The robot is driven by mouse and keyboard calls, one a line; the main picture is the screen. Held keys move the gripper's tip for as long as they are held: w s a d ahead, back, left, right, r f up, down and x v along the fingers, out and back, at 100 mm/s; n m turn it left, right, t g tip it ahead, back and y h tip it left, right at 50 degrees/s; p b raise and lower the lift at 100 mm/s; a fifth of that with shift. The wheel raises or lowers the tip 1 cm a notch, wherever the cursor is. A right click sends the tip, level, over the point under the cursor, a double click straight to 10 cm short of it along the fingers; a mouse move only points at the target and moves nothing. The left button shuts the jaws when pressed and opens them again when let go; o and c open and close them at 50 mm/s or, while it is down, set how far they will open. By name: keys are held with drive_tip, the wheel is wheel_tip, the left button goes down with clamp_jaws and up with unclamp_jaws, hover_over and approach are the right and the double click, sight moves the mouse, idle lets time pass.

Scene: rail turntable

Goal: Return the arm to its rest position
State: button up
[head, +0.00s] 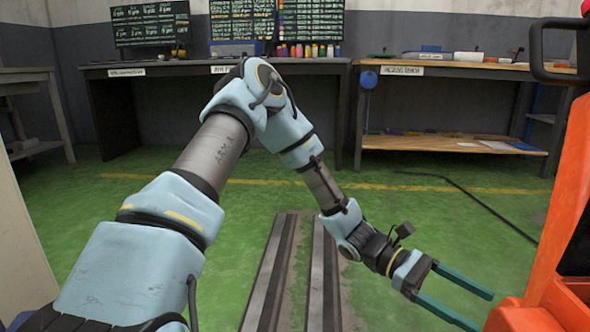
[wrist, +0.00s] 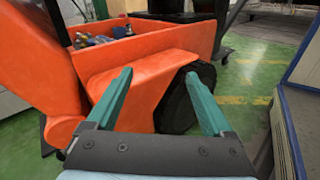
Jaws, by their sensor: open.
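My gripper (head: 468,300) is at the lower right of the head view, at the end of my pale blue and grey arm. Its two teal fingers are spread apart with nothing between them. The arm reaches forward, bends at the elbow and slopes down to the right. In the wrist view my gripper (wrist: 160,95) is open and points toward an orange vehicle (wrist: 150,55). I cannot tell whether a fingertip touches it.
The orange vehicle (head: 545,290) stands close on the right, with a black wheel (wrist: 180,100) and a bin of small items. Rails (head: 270,285) run along the green floor. Workbenches (head: 465,70) line the back wall. The floor left of the rails is clear.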

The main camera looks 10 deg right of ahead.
drive_tip(key=w+a+r+m+t+y+p, duration=0.2)
drive_tip(key=w+a+t+p, duration=0.3)
drive_tip(key=a, duration=0.6)
drive_tip(key=w+a+r+m+t+y, duration=0.1)
drive_tip(key=w+a+r+t+y, duration=0.15)
drive_tip(key=w+a, duration=0.65)
drive_tip(key=w+a+r+m+t+y+p, duration=0.25)
drive_tip(key=w+a+t, duration=0.2)
drive_tip(key=a, duration=0.75)
drive_tip(key=w+a+r+t+y+p, duration=0.2)
drive_tip(key=a+r+t+p, duration=0.2)
drive_tip(key=a+r, duration=0.6)
wheel_tip(320, 180, up, 34)
drive_tip(key=a+p, duration=0.1)
drive_tip(key=p, duration=3.5)
drive_tip(key=shift+w+a, duration=0.15)
drive_tip(key=shift+w, duration=0.05)
drive_tip(key=shift+m, duration=0.25)
